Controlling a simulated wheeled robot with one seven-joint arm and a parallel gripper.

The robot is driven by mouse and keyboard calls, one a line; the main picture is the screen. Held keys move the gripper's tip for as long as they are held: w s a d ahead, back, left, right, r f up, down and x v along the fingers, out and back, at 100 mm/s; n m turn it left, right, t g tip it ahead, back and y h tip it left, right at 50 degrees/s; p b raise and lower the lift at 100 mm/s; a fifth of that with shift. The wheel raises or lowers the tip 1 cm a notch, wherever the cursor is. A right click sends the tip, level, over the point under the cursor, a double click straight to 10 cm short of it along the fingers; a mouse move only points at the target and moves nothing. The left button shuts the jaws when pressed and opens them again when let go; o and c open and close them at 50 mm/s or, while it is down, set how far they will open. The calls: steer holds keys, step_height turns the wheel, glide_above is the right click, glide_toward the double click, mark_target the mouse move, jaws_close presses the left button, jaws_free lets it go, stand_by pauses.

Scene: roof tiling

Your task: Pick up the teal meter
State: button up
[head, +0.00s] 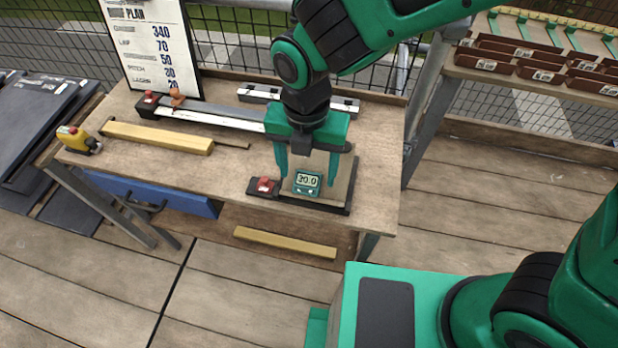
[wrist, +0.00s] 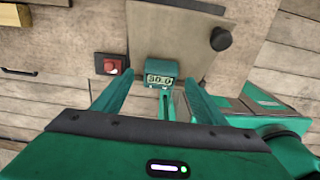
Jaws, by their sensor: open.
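The teal meter (head: 307,182) is a small box with a pale display reading 30.0. It sits on the front part of a flat plate fixture on the workbench, and it also shows in the wrist view (wrist: 160,75). My gripper (head: 307,178) is open above the fixture, with one finger on each side of the meter in the picture. In the wrist view the two fingers (wrist: 153,90) spread apart with the meter beyond them, between their tips. I see no contact between the fingers and the meter.
A red button (head: 265,184) on a dark block stands just left of the meter, and a dark knob (wrist: 221,39) is on the plate. The workbench (head: 230,165) also bears a yellow wood strip (head: 158,137), a metal rail (head: 210,116) and a yellow tape measure (head: 76,138).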

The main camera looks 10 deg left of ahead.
steer(key=shift+f, duration=0.9)
steer(key=c, duration=1.3)
steer(key=shift+r, duration=0.1)
